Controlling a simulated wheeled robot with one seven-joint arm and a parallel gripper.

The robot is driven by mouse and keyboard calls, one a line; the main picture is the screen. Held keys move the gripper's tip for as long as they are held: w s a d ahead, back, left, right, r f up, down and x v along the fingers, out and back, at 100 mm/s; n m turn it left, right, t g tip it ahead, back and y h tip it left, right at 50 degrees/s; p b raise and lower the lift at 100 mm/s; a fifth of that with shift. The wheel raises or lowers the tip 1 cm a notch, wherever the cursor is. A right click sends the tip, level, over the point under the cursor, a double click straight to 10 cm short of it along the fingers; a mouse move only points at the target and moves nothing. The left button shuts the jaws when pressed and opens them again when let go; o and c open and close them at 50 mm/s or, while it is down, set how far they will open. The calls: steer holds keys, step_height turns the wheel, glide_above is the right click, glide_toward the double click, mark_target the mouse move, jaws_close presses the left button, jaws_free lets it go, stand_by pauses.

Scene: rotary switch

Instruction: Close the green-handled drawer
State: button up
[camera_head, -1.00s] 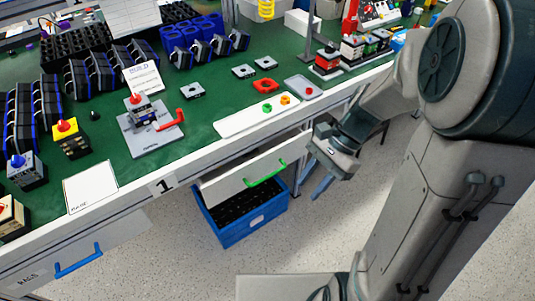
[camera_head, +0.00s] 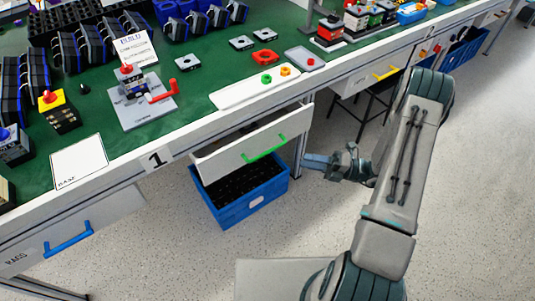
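The drawer (camera_head: 240,147) with the green handle (camera_head: 265,149) hangs under the table's front edge and is pulled part way out. A strip of its inside shows behind the front panel. My gripper (camera_head: 306,161) is to the right of the drawer, apart from it, and points left toward it. I cannot make out whether its fingers are apart or together. Nothing shows held in it.
A blue crate (camera_head: 237,211) stands below the drawer. A table leg (camera_head: 300,150) is beside my gripper. A blue-handled drawer (camera_head: 70,238) is at left and a yellow-handled drawer (camera_head: 370,78) at right. The floor in front is clear.

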mark_target(266, 152)
steer(key=shift+m, duration=0.3)
steer(key=w+a, duration=0.1)
steer(key=a, duration=0.3)
steer(key=a+r, duration=0.1)
steer(key=a, duration=0.4)
steer(key=w+a, duration=0.1)
steer(key=a, duration=0.3)
steer(key=shift+w+a+r+b, duration=0.15)
steer(key=shift+w+r+b, duration=0.05)
steer(key=shift+w+b, duration=0.2)
jaws_close()
steer(key=shift+a, duration=0.1)
